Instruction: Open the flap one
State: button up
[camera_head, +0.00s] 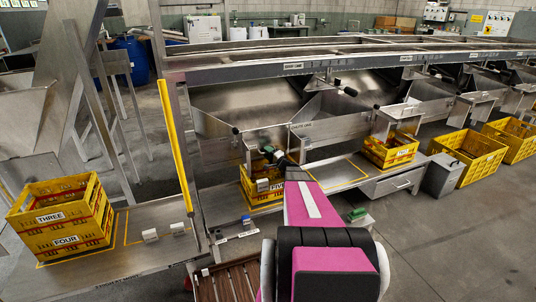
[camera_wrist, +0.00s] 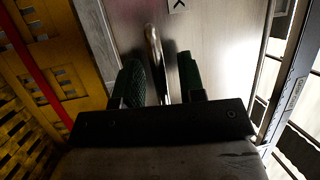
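In the wrist view a smooth metal panel (camera_wrist: 222,50) fills the middle, and a thin upright metal handle bar (camera_wrist: 154,60) stands in front of it. My gripper (camera_wrist: 163,84) has its two dark green fingers on either side of this bar. A gap shows between the bar and the right finger, so the gripper looks open around the bar. In the head view my gripper (camera_head: 270,154) is at the sizer's front, above a yellow crate, and my arm hides part of the area.
A yellow crate (camera_head: 249,187) stands just below my gripper; yellow crate wall (camera_wrist: 60,62) also lies close at the left in the wrist view. Another crate (camera_head: 390,150) sits to the right on the metal bench. Stacked crates (camera_head: 62,215) stand at the left. Floor is open at the right.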

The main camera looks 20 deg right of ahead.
grip_shut()
jog(key=shift+s, duration=0.15)
jog(key=s+r+m+g+h, duration=0.1)
jog(key=s+r+m+g, duration=0.1)
jog(key=s+r+g, duration=0.2)
jog(key=s+r+m+g+h, duration=0.2)
jog(key=s+r+g, duration=0.3)
jog(key=r+g, duration=0.5)
jog(key=shift+s+d+r+h, duration=0.15)
jog(key=shift+r+h, duration=0.15)
jog(key=shift+r, duration=0.45)
dwell(0.5)
